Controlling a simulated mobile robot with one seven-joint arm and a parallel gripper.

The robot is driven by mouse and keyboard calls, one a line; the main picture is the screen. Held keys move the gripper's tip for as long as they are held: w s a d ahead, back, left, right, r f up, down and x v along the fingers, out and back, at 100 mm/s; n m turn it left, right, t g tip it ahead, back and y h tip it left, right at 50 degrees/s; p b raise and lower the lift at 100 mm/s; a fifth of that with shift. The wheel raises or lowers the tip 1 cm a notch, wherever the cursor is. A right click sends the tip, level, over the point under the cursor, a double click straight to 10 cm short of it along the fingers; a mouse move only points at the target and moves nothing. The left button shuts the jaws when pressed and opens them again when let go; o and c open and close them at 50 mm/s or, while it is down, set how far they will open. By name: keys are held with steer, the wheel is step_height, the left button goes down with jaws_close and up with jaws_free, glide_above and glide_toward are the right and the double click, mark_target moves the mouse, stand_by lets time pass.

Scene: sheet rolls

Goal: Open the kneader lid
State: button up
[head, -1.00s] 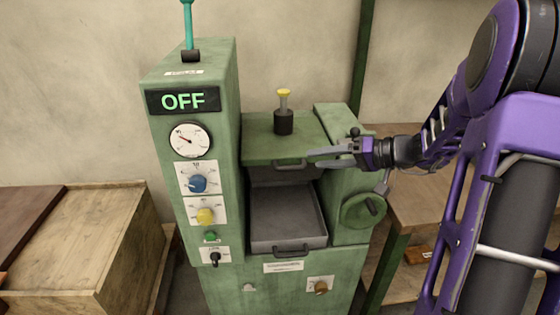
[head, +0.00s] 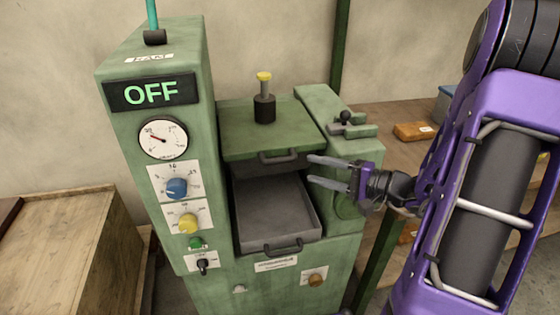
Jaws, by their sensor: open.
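The kneader is a green machine (head: 215,235) in the middle of the head view. Its green lid (head: 240,140) has a dark handle (head: 279,158) on its front edge and a black post with a yellow cap (head: 264,95) on top. The lid lies flat over the rear of the opening. Below it is a grey tray (head: 280,230) with its own dark handle. My gripper (head: 311,170) is open and empty, its fingers pointing left, just right of the lid handle. It appears apart from the handle.
The control column (head: 165,75) at left shows OFF above a gauge and knobs. A latch-like part (head: 348,122) sits on the right block. A wooden crate (head: 70,225) stands left. A table (head: 385,115) with a brown block (head: 413,131) stands behind right.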

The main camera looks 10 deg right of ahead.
mark_target(284, 162)
steer(key=x, duration=1)
steer(key=shift+w+a, duration=0.2)
steer(key=shift+w, duration=0.05)
jaws_close()
stand_by(0.9)
